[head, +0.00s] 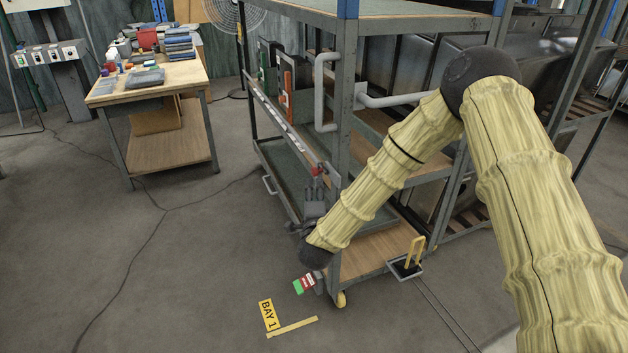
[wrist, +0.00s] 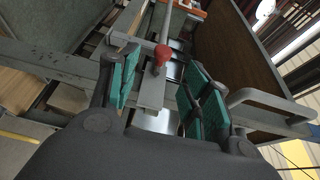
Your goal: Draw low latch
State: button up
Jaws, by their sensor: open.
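A latch with a red knob (wrist: 162,54) on a grey metal rod is fixed to the rack's frame. In the wrist view the knob appears between my gripper's two teal-padded fingers, with a gap on each side. My gripper (wrist: 160,62) is open and holds nothing. In the head view the red knob (head: 317,171) shows just above my gripper (head: 315,190), beside the rack's front corner post. I cannot tell how deep the knob is between the fingers. My gripper and forearm hide part of the rack's lower corner.
The grey rack (head: 345,110) has shelves and a bent grey handle (head: 325,95). A red and green marker (head: 305,283) sits low at its corner, near a yellow handle (head: 414,252). A workbench (head: 150,85) stands at left. The floor (head: 200,250) between is clear.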

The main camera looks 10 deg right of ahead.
aim_at(314, 172)
jog(key=w, duration=0.3)
jog(key=w+d, duration=0.1)
jog(key=w, duration=0.7)
jog(key=shift+d+r, duration=0.2)
grip_shut()
